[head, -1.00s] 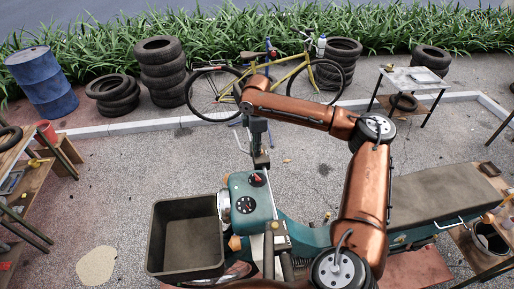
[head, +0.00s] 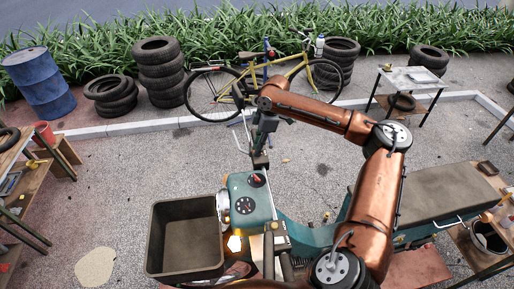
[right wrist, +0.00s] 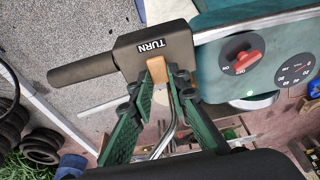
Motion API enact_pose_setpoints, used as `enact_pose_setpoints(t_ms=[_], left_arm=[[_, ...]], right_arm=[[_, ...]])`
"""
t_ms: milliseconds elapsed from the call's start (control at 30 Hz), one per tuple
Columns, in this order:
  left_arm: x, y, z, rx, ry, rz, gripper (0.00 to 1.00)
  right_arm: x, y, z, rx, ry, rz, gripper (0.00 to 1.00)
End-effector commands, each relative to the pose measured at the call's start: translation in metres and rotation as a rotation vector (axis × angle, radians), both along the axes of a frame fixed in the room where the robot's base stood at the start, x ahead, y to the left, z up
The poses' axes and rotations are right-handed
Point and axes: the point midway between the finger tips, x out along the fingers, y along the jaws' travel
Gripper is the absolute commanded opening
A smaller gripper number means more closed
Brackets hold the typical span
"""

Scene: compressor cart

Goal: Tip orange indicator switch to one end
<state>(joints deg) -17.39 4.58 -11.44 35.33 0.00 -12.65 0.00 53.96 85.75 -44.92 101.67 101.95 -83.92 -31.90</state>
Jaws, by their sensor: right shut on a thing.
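The orange indicator switch (right wrist: 157,69) sticks out of the dark box marked TURN (right wrist: 153,45) on the handlebar. In the right wrist view it lies between the green fingers of my right gripper (right wrist: 160,77), which is shut on it. The switch looks slanted. In the head view my right gripper (head: 262,148) is at the far handlebar end and hides the switch. An orange indicator lamp (head: 235,243) glows at the near side of the teal scooter headset (head: 251,198). My left gripper is not in view.
A red knob (right wrist: 246,61) and a dial sit on the teal panel beside the switch box. A black grip (right wrist: 82,72) extends from the box. A grey bin (head: 160,262) stands left of the scooter.

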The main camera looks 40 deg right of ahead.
Motion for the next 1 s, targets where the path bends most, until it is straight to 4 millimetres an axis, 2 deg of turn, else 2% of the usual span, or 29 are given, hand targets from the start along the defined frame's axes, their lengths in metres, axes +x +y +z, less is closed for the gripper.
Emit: enact_pose_setpoints(t_ms=[67,100,333,667,767,1000], left_arm=[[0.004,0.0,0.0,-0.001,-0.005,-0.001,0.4],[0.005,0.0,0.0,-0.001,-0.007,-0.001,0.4],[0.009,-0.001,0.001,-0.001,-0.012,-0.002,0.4],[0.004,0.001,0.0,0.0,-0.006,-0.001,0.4],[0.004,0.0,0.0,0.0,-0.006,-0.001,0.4],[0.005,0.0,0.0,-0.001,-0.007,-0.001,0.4]], right_arm=[[-0.001,-0.001,-0.001,-0.003,0.003,-0.002,0.0],[-0.001,-0.001,-0.001,-0.003,0.003,-0.002,0.18],[0.0,-0.001,0.0,-0.002,0.001,-0.001,0.33],[0.0,-0.001,0.003,-0.001,0.0,-0.001,0.33],[-0.001,-0.004,0.014,-0.003,-0.001,-0.002,0.33],[-0.006,-0.013,0.061,-0.001,-0.002,-0.002,0.33]])
